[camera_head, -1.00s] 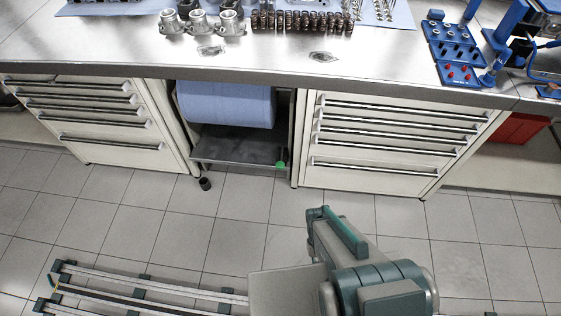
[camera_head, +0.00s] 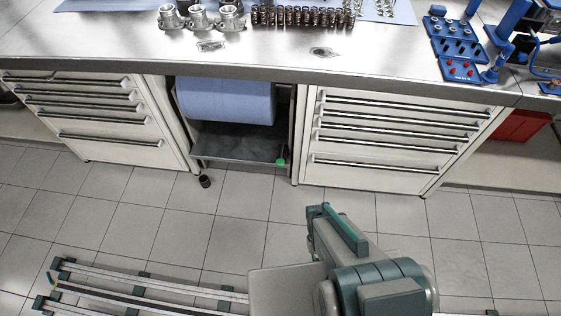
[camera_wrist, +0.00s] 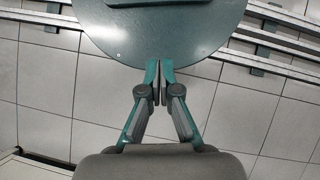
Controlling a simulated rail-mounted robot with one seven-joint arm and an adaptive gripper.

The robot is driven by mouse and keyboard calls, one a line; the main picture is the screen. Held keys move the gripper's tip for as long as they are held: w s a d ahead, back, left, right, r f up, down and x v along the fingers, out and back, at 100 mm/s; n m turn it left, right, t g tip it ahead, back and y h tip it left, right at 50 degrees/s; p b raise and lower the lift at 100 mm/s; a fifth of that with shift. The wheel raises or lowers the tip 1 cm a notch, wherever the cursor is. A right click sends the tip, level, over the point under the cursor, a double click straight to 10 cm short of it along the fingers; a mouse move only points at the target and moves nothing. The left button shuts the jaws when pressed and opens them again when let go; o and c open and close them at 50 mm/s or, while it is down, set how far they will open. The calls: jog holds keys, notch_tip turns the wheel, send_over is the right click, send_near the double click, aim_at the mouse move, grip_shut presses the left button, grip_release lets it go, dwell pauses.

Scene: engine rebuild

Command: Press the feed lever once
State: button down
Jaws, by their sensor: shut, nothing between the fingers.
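A small green knob (camera_head: 281,163) sits at the right front corner of a dark tray below a blue roll (camera_head: 226,101). It appears to be the feed lever's end; the rest of the lever is hard to make out. My gripper (camera_wrist: 159,82) shows in the wrist view with its two fingertips together and nothing between them. It is over the floor, beside a round teal part of my own body. The head view shows my arm at the lower right, apart from the knob, but not the fingertips. The lever is not in the wrist view.
Drawer cabinets stand left (camera_head: 97,125) and right (camera_head: 385,145) of the roll's bay. The metal workbench top (camera_head: 280,60) overhangs them, carrying valve springs (camera_head: 300,18), metal housings and a blue fixture (camera_head: 458,50). A red box (camera_head: 520,126) sits at right.

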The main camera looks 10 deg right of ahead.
jog(key=w+a+f+t+b, duration=0.1)
jog(key=w+f+b, duration=0.25)
jog(key=w, duration=0.35)
jog(key=w+f+t+b, duration=0.2)
jog(key=w+f+b, duration=0.1)
jog(key=w+b, duration=0.25)
notch_tip(320, 180, up, 9)
jog(key=m+t+y+b, duration=0.4)
jog(key=m+t+b, duration=0.8)
jog(key=m, duration=0.9)
send_over(281, 162)
jog(key=shift+r+m, duration=0.2)
jog(key=shift+m, duration=0.1)
jog(key=shift+f, duration=0.1)
notch_tip(281, 162, down, 7)
jog(key=b, duration=0.7)
jog(key=shift+r, duration=0.2)
jog(key=shift+f+b, duration=0.3)
jog(key=shift+f, duration=0.75)
